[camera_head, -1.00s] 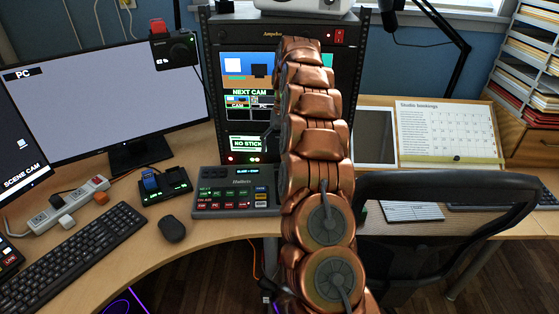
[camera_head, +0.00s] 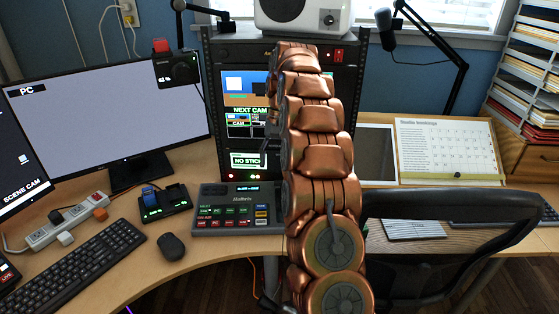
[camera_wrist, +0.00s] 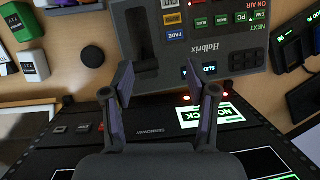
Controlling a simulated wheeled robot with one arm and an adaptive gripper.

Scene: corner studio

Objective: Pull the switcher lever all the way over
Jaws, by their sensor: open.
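The switcher (camera_head: 237,208) is a grey panel with lit coloured buttons on the desk. Its right part is hidden behind my arm in the head view. In the wrist view the switcher (camera_wrist: 200,45) appears upside down. A dark lever slot (camera_wrist: 138,30) runs along its left part, with a dark lever block (camera_wrist: 146,66) at the slot's lower end. My gripper (camera_wrist: 160,72) is open, its two fingers spread on either side in the picture near that lower end. The left finger overlaps the switcher's edge. I cannot tell whether anything touches.
A rack with screens (camera_head: 246,110) stands behind the switcher. A mouse (camera_head: 171,246), keyboard (camera_head: 75,268) and dock (camera_head: 164,202) lie to the left. A chair (camera_head: 450,215) is at the right front.

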